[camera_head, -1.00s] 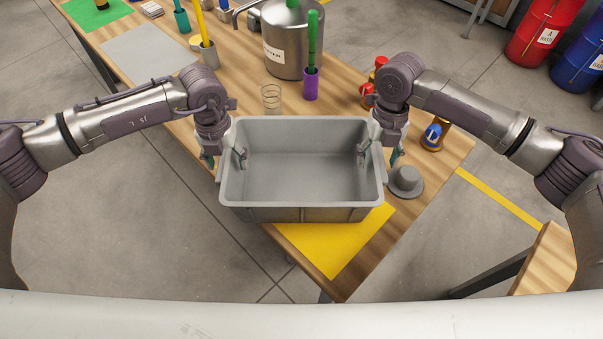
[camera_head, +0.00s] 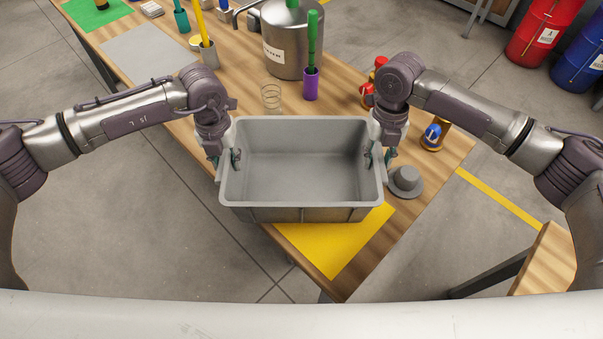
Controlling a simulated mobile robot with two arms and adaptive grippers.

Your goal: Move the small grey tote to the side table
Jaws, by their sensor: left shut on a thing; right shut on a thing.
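The small grey tote (camera_head: 300,213) is upright and empty at the near end of the wooden workbench (camera_head: 340,85), over part of a yellow mat (camera_head: 330,245). I cannot tell whether its base touches the bench. My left gripper (camera_head: 227,160) is shut on the tote's left end wall, one finger inside and one outside. My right gripper (camera_head: 377,158) is shut on the right end wall in the same way. A wooden side table (camera_head: 550,265) shows in part at the lower right, apart from the bench.
A grey hat-shaped part (camera_head: 405,182) lies close to the tote's right side. Behind the tote stand a wire coil (camera_head: 271,97), a purple cup (camera_head: 311,85) and a large metal pot (camera_head: 290,45). Bare floor (camera_head: 470,230) lies between bench and side table.

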